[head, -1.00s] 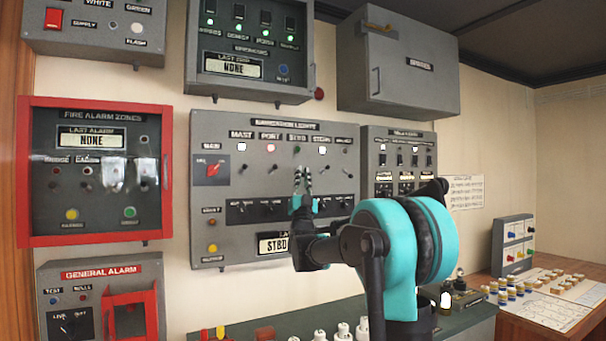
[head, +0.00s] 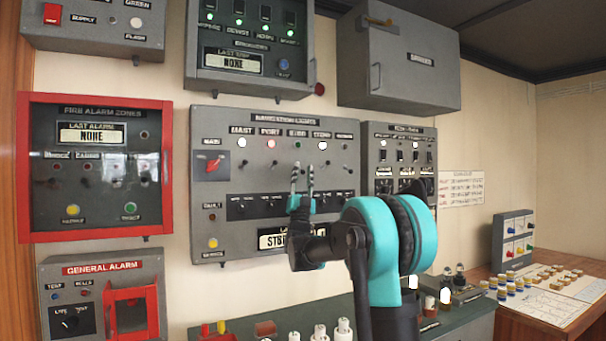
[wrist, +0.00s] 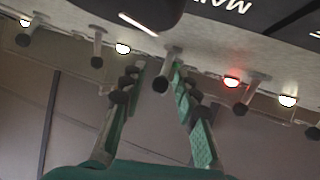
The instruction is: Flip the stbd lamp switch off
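The grey navigation lights panel (head: 222,132) is on the wall in the head view, with lamps above a row of toggle switches. The STBD lamp (head: 297,144) looks dim green beneath its label, and a bit of green shows in the wrist view. My gripper (head: 302,170) is in front of the STBD column with its fingers apart. In the wrist view, which is upside down, my gripper (wrist: 158,75) has the STBD switch (wrist: 160,85) between its fingertips, closer to the right one. I cannot tell whether they touch. The head view hides most of this switch.
The neighbouring PORT switch (head: 272,166) and STERN switch (head: 325,166) stand close on either side. Below is a dark strip of small switches (head: 255,206) and a display reading "STB…" (head: 275,240). A red-framed fire alarm box (head: 25,170) hangs to the left.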

